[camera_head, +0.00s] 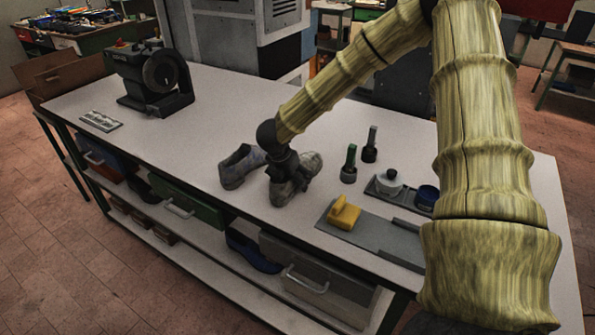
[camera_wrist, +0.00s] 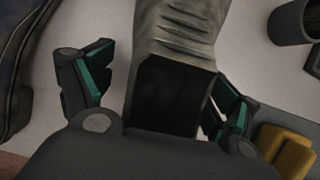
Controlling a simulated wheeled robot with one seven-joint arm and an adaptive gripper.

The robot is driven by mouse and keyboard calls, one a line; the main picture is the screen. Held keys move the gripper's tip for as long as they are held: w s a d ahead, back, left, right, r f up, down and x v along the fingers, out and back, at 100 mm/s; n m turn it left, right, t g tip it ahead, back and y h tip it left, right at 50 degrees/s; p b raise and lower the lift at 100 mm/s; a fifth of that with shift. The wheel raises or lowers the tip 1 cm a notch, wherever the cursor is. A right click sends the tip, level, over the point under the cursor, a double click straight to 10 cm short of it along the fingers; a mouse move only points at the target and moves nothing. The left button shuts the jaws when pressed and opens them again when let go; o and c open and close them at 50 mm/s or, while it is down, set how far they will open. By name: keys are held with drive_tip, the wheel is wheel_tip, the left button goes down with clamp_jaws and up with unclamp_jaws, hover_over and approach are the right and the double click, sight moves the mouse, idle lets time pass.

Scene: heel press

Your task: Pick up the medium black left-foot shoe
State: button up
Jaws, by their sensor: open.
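Two worn greyish shoes stand side by side on the bench. One shoe (camera_head: 282,193) is under my gripper (camera_head: 291,172), which partly hides it. The other shoe (camera_head: 238,168) stands just left of it. In the wrist view, the grey shoe (camera_wrist: 178,45) with its dark opening lies between the spread fingers of my gripper (camera_wrist: 160,92). The fingers are open, one on each side of it, with a gap at the left finger. The bluish-dark edge of the other shoe (camera_wrist: 18,75) shows at far left. I cannot tell size or foot side; neither looks plainly black.
A yellow block (camera_head: 344,213) sits on a grey plate (camera_head: 376,241) right of the shoes. Two upright posts, one green-topped (camera_head: 350,165), stand behind. A black machine (camera_head: 150,80) is at far left. A dark blue shoe (camera_head: 253,251) lies on the lower shelf. The bench's left middle is clear.

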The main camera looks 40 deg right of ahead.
sight(290, 178)
drive_tip(key=c, duration=1.4)
drive_tip(key=shift+r, duration=0.15)
drive_tip(key=shift+r+b, duration=0.55)
drive_tip(key=shift+r, duration=0.05)
wheel_tip(290, 178, up, 2)
drive_tip(key=shift+b, duration=0.45)
drive_tip(key=s+a+b, duration=0.1)
drive_tip(key=s+a, duration=0.2)
drive_tip(key=a, duration=0.1)
drive_tip(key=s+a+r+b, duration=0.1)
drive_tip(key=s+a+b, duration=0.1)
drive_tip(key=a, duration=0.2)
drive_tip(key=s+a+b, duration=0.2)
drive_tip(key=s+a, duration=0.1)
drive_tip(key=a, duration=0.1)
drive_tip(key=shift+s+a+r, duration=0.1)
drive_tip(key=shift+s+r, duration=0.05)
drive_tip(key=shift+s, duration=0.2)
drive_tip(key=shift+s+a+r, duration=0.25)
drive_tip(key=shift+s+a, duration=0.1)
drive_tip(key=shift+a, duration=0.05)
